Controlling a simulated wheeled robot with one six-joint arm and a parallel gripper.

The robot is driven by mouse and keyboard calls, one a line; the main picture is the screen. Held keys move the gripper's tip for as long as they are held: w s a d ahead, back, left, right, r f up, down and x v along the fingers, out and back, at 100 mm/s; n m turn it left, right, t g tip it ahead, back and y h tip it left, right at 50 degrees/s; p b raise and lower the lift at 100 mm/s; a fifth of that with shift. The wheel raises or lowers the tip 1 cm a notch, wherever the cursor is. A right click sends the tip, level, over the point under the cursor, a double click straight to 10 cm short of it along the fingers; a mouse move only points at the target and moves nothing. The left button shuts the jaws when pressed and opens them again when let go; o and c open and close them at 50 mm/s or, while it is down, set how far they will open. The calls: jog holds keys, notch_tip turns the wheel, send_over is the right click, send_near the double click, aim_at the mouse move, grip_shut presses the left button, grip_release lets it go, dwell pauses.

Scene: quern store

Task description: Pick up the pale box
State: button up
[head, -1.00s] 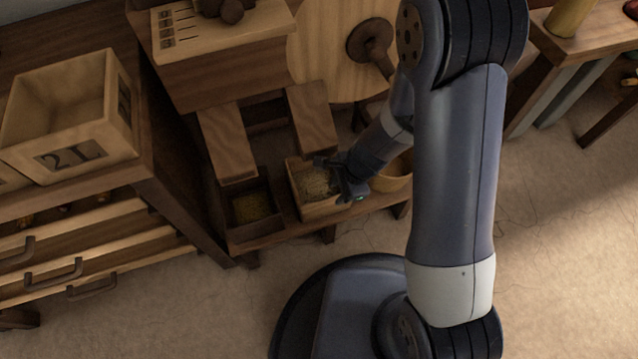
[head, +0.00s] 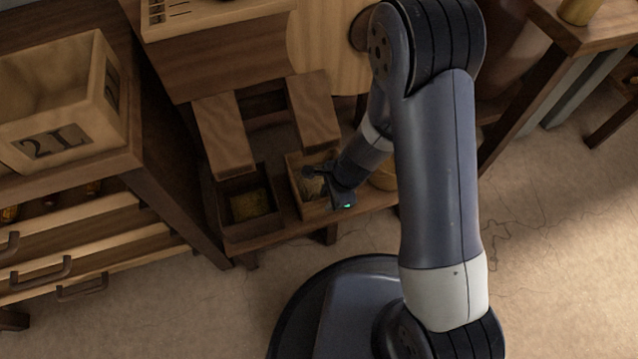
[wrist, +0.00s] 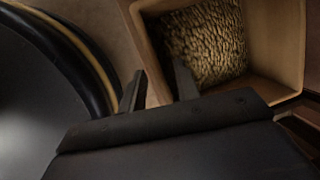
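The pale box (head: 316,210) is an open wooden box on the low shelf beneath the mill, beside a dark box (head: 252,228). In the wrist view, the pale box (wrist: 292,50) holds brown grain (wrist: 203,42). My gripper (head: 322,180) is at the box's near right side in the head view and hides part of it. In the wrist view, my gripper (wrist: 159,72) is open, one finger outside the box and the other on its inner side. The box wall shows between the fingers, with a gap. I cannot tell whether either finger touches it.
The dark box holds yellowish contents. Two sloping wooden chutes (head: 222,135) stand just behind the boxes. A round bowl (head: 384,178) sits right of my gripper, partly hidden.

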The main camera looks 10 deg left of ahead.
grip_shut()
jog(key=shift+r, duration=0.15)
dwell(0.4)
